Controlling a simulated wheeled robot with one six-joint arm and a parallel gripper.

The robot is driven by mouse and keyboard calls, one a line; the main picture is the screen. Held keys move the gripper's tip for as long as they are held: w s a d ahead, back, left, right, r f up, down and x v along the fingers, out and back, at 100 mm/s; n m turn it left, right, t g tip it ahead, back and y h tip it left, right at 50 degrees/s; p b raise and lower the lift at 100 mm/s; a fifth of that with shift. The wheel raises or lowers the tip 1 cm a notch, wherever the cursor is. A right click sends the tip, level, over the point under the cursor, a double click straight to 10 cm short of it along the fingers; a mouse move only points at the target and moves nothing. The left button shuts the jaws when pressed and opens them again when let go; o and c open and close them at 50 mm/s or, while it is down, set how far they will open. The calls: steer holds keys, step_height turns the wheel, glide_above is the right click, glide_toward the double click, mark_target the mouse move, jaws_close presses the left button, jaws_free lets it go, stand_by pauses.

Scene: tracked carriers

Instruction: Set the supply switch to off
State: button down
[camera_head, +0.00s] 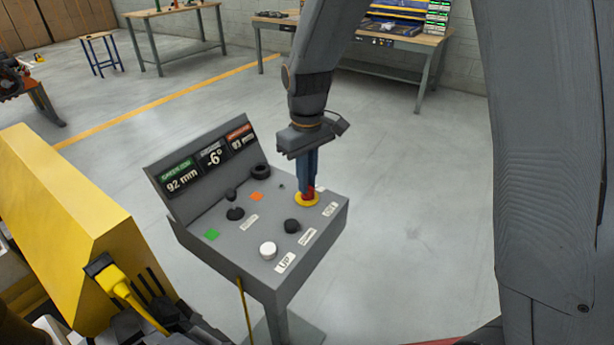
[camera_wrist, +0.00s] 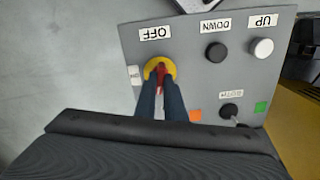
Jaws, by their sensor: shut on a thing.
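The supply switch is a red handle (camera_wrist: 161,72) on a round yellow plate (camera_wrist: 153,66), set in the grey control console (camera_head: 190,232). In the wrist view the red handle stands between my fingers, and the plate lies beside a label reading OFF (camera_wrist: 155,33). My gripper (camera_head: 308,190) reaches down from above onto the switch and is shut on the red handle. The fingers hide part of the handle and the plate. In the wrist view the handle's visible tip points up toward the OFF label.
The console also bears a black DOWN button (camera_wrist: 215,52), a white UP button (camera_wrist: 262,48), dark knobs (camera_head: 235,213), and green and orange squares. Its display (camera_head: 210,158) reads 92 mm and -6°. A yellow machine (camera_head: 70,220) stands at left. The floor right of the console is clear.

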steer(key=shift+n+p, duration=0.35)
steer(key=shift+n, duration=1.05)
steer(key=c, duration=1.8)
jaws_free()
steer(key=shift+c, duration=0.2)
steer(key=shift+r, duration=0.15)
step_height(320, 180, up, 8)
steer(key=shift+d+f+b, duration=0.1)
steer(key=shift+f+b, duration=0.1)
steer(key=shift+b, duration=0.6)
